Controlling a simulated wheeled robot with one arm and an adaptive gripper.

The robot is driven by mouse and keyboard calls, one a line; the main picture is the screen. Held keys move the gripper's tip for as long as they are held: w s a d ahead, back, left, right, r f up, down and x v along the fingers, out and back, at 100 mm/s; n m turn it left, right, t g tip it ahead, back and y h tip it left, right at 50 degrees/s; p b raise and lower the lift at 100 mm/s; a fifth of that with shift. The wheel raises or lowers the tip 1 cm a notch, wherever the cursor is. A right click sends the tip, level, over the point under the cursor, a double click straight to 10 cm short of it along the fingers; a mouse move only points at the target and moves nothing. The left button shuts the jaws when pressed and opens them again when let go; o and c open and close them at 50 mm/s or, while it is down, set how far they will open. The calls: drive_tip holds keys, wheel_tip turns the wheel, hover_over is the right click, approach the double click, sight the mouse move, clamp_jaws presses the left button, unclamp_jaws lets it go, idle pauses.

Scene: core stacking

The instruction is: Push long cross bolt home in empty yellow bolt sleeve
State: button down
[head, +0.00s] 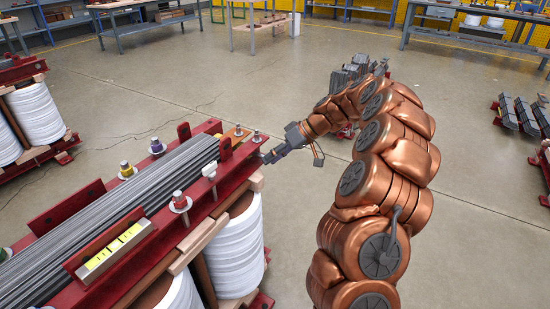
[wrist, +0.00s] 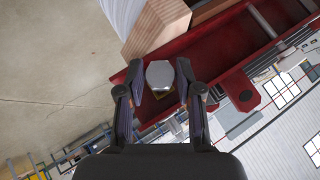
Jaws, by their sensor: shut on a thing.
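My gripper (head: 270,156) is low at the near right end of the red clamp beam. In the wrist view my gripper (wrist: 160,78) has its two dark fingers on either side of a grey hex bolt head (wrist: 160,74), shut on it. The bolt's shank is hidden behind its head. A small yellowish edge (wrist: 164,104) shows just below the head, but I cannot tell whether it is the sleeve's rim or how deep the bolt sits. In the head view the bolt is hidden at the fingers. A yellow-collared fitting (head: 126,169) stands upright on the far beam.
The red beam (head: 198,212) runs along the grey laminated core (head: 130,185), above white coils (head: 238,250). Purple-collared (head: 157,146) and red-collared (head: 180,200) fittings and a white knob (head: 209,172) stand on the beams.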

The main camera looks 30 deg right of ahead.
drive_tip(key=shift+w+a, duration=0.5)
drive_tip(key=shift+w, duration=0.35)
drive_tip(key=shift+w+a, duration=0.5)
drive_tip(key=shift+w, duration=0.3)
drive_tip(key=shift+s+d, duration=0.1)
drive_tip(key=shift+s, duration=0.1)
idle(0.3)
drive_tip(key=s+d+b, duration=0.7)
drive_tip(key=s+d, duration=0.1)
drive_tip(key=s, duration=0.5)
drive_tip(key=shift+s, duration=0.3)
idle(3.4)
drive_tip(key=shift+d, duration=0.1)
idle(0.8)
